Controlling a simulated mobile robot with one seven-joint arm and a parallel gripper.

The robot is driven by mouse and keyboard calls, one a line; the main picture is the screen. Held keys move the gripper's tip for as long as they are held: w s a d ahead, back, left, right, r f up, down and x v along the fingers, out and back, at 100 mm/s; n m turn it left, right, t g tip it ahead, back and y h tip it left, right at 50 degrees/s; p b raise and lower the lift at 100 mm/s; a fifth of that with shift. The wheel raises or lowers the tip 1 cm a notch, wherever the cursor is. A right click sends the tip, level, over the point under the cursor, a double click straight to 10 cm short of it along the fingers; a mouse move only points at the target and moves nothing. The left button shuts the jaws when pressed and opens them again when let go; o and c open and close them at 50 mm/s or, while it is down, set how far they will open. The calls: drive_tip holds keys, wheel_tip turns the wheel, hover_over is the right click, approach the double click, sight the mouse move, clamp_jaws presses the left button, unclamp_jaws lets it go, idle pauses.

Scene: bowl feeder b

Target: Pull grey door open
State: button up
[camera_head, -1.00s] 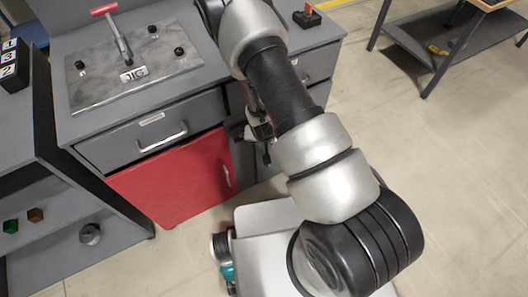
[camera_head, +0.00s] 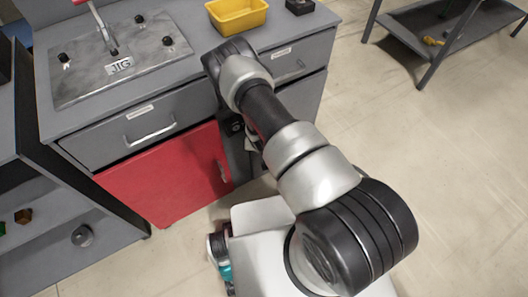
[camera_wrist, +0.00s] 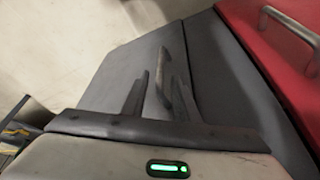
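The grey door (camera_wrist: 118,72) fills the middle of the wrist view, with a slim metal handle (camera_wrist: 162,72) on it. In the head view the grey door (camera_head: 306,102) is below the right drawer, partly hidden by my arm, and looks flush with the cabinet front. My gripper (camera_wrist: 158,88) is at the handle, its two dark fingers apart on either side of the bar. I see no clear contact between fingers and bar. In the head view my arm hides the fingers and handle.
A red door (camera_head: 168,176) with its own handle is left of the grey door, under the left drawer (camera_head: 142,130). A yellow bin (camera_head: 237,16) and jig plate (camera_head: 120,56) are on the worktop. A grey shelf unit (camera_head: 60,240) stands left. Open floor (camera_head: 440,170) lies right.

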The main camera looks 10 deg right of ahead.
drive_tip(key=shift+x, duration=1.4)
drive_tip(key=shift+c, duration=0.4)
clamp_jaws()
drive_tip(key=shift+d, duration=0.1)
